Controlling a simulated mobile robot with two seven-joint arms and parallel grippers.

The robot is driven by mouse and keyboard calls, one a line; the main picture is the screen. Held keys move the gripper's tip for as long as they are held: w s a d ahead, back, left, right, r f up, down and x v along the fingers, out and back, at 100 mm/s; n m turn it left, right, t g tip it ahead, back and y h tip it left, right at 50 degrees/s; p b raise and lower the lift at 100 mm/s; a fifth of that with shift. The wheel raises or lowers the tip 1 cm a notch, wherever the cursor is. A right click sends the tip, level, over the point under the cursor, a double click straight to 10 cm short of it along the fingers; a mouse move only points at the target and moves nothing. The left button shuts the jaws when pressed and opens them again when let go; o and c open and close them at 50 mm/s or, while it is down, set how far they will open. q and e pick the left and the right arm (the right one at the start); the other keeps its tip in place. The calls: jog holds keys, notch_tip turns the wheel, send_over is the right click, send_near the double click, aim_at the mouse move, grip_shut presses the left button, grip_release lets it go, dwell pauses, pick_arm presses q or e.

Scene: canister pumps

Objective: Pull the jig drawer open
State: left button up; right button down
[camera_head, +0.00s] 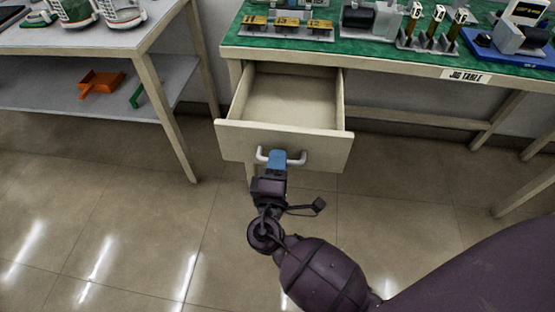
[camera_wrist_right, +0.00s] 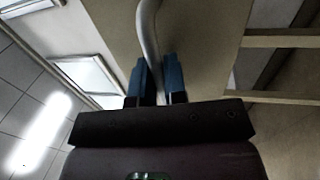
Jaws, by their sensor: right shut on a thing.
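The jig drawer (camera_head: 240,141) stands pulled out from under the left end of the jig table (camera_head: 236,53) in the head view. Its inside looks empty. A pale bar handle (camera_head: 296,161) sits on its front; it also shows in the right wrist view (camera_wrist_right: 149,35). My right gripper (camera_head: 277,158) is at the middle of the handle, its blue fingers shut around the bar. In the right wrist view the fingers (camera_wrist_right: 158,80) lie on both sides of the handle. My left gripper is not in view.
The green table top holds numbered yellow jigs (camera_head: 287,24) and a blue-based device (camera_head: 510,42). A side table (camera_head: 150,30) stands at the left, with an orange scoop (camera_head: 101,83) and a green item (camera_head: 137,95) on its lower shelf. The tiled floor (camera_head: 110,220) in front is clear.

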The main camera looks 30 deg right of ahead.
jog(key=c, duration=1.2)
grip_release()
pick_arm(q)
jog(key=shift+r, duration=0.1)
